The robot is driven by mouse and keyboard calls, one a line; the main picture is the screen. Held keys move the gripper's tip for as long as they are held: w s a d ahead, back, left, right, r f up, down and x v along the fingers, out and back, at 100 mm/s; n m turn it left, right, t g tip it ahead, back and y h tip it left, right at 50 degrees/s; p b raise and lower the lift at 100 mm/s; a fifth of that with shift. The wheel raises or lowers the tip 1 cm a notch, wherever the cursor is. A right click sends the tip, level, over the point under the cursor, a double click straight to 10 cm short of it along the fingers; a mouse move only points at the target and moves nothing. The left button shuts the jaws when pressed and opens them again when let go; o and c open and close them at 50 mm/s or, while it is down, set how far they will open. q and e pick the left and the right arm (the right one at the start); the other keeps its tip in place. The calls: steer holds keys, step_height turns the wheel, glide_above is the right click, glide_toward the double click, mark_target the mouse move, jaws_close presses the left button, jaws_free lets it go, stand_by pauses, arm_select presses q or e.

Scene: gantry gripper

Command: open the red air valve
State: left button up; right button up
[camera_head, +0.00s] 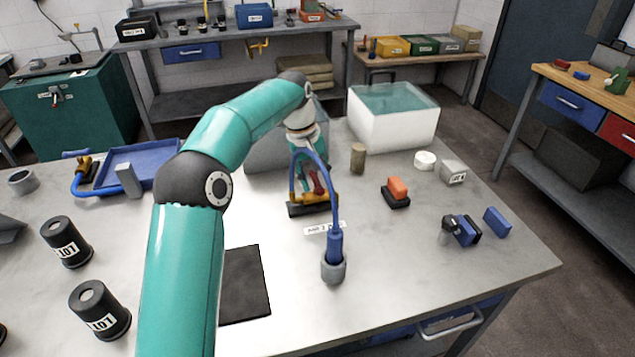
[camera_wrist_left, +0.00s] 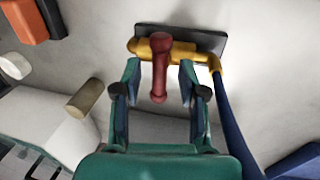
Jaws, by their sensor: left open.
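The air valve is a brass-yellow body (camera_head: 322,198) on a dark base plate, with a red lever (camera_head: 318,183), near the middle of the bench. In the left wrist view the red lever (camera_wrist_left: 159,65) points back toward my gripper from the yellow body (camera_wrist_left: 205,53). My left gripper (camera_wrist_left: 159,68) is open, with one finger on each side of the lever and a visible gap on both sides. In the head view my left gripper (camera_head: 312,172) is behind the valve, partly hidden by the blue hose and the valve. My right gripper is not in view.
A blue hose (camera_head: 334,215) arches from the valve to a grey socket (camera_head: 334,268) in front. A red-and-black block (camera_head: 397,190), a tan cylinder (camera_head: 357,158) and a white tub (camera_head: 395,125) stand to the right.

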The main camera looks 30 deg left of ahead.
arm_select(q)
steer(key=shift+f, duration=0.4)
